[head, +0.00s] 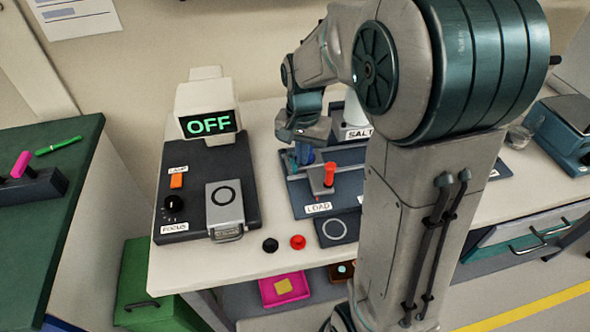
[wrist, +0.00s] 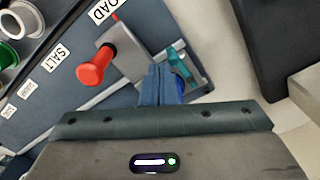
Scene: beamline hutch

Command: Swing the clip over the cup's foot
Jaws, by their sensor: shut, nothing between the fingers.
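My gripper (head: 303,158) is low over the load board (head: 296,196) on the bench, just left of a grey block with a red knob (head: 329,174). In the wrist view its fingers (wrist: 160,82) are shut together and empty. A small teal piece (wrist: 180,64), possibly the clip, lies just beyond the fingers in a recess of the board. A bright blue rounded part (wrist: 186,86) shows beside the fingers, partly hidden by them; I cannot tell if it is the cup. Whether the clip lies over a foot cannot be told. The red knob (wrist: 92,68) stands close by.
A device with an OFF display (head: 208,124) stands left on the bench. White (wrist: 22,18) and green-rimmed cups stand near the SALT label (wrist: 58,58). Black and red buttons (head: 298,242) are at the bench front. My arm hides the bench's middle right.

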